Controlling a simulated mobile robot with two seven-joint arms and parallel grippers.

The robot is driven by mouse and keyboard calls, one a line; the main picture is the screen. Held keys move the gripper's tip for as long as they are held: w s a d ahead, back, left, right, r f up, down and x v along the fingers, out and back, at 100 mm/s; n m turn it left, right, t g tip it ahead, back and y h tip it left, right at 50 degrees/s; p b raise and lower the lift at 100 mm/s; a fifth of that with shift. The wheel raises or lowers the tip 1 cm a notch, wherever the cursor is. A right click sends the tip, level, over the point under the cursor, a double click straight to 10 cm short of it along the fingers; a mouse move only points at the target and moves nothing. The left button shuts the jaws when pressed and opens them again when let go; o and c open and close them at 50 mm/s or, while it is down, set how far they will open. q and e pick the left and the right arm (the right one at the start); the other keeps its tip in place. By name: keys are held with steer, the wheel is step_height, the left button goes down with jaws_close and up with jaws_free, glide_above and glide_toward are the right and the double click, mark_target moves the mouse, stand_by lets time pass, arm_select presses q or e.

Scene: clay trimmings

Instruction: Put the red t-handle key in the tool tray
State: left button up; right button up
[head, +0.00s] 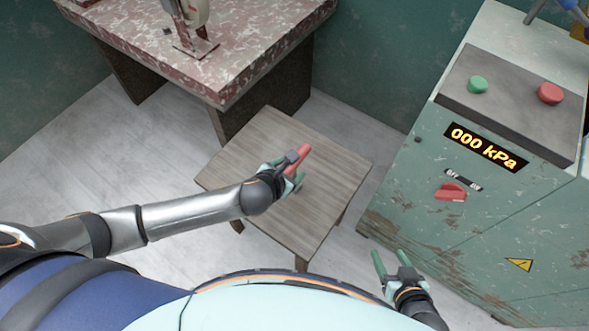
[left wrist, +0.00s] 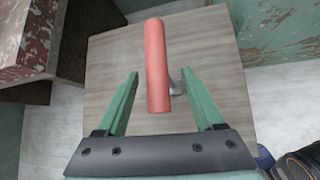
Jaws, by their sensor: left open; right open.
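The red t-handle key (head: 303,153) is over the small wooden stool (head: 335,160), with its red bar by my left gripper (head: 284,178). In the left wrist view the red bar (left wrist: 157,60) lies lengthwise between the open green fingers (left wrist: 160,76), with a gap on each side. A bit of grey metal shaft (left wrist: 176,88) shows beside it. Whether the key touches the stool top is hard to tell. My right gripper (head: 391,258) is open and empty, low by the cabinet. I cannot make out a tool tray in either view.
A red-and-white speckled table (head: 250,30) with a grey-white device (head: 190,25) stands behind the stool. A green cabinet (head: 420,195) with buttons and a "000 kPa" display stands at right. A blue-handled item (head: 570,6) is partly cut off at top right.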

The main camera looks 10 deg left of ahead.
mark_target(294, 175)
arm_select(q)
steer(key=shift+w+r+b+x, duration=0.1)
steer(key=shift+b+x, duration=0.3)
steer(key=shift+x, duration=1.05)
steer(key=shift+w+r+b+x, duration=0.1)
steer(key=shift+b+x, duration=0.3)
steer(key=shift+x, duration=1.05)
steer(key=shift+a, duration=0.1)
jaws_close()
